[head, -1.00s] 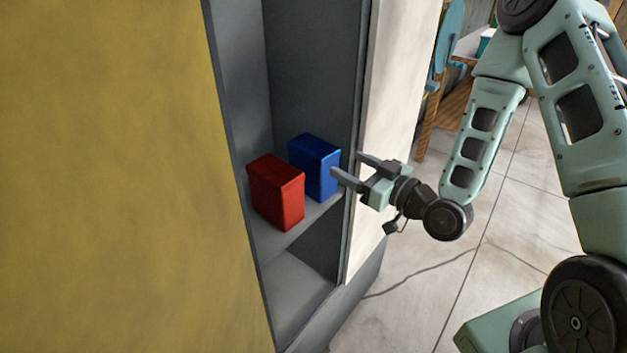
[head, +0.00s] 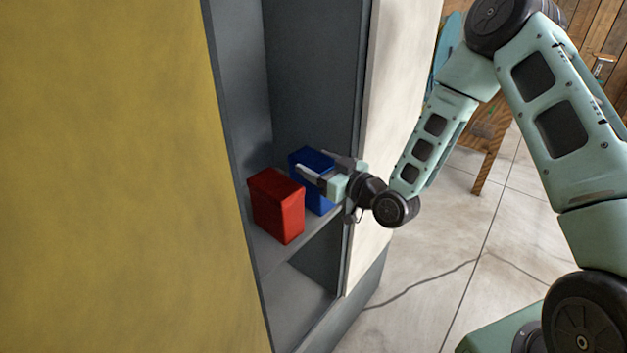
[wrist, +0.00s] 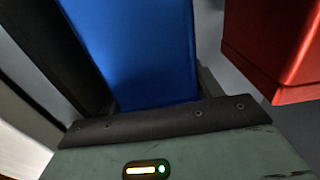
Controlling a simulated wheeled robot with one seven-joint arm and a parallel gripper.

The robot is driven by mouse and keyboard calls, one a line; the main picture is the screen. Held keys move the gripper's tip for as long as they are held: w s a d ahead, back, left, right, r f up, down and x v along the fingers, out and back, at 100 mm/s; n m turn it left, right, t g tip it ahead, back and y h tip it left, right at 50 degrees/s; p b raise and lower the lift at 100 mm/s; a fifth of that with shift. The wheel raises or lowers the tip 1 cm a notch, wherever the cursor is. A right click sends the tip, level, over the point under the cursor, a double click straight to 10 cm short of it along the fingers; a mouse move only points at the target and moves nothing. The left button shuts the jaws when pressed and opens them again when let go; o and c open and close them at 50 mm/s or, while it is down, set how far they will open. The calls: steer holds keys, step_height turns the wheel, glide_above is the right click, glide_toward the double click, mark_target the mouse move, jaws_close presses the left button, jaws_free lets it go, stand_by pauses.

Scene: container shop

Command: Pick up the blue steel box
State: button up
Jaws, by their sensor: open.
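The blue steel box (head: 315,162) stands upright on the cabinet shelf, partly hidden behind my gripper. My gripper (head: 318,162) is open at the blue box, with its fingers reaching along either side of it. In the wrist view the blue box (wrist: 140,50) fills the middle, close in front of the gripper's palm. A dark finger shows at its left; whether the fingers touch the box cannot be told.
A red box (head: 277,208) stands on the same shelf to the left, close to my gripper; it also shows at the right of the wrist view (wrist: 270,40). The cabinet's pale side panel (head: 395,110) is beside my wrist. A yellow panel (head: 110,180) fills the left.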

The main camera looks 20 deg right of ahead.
steer(key=c, duration=1.2)
jaws_close()
steer(key=shift+r, duration=0.2)
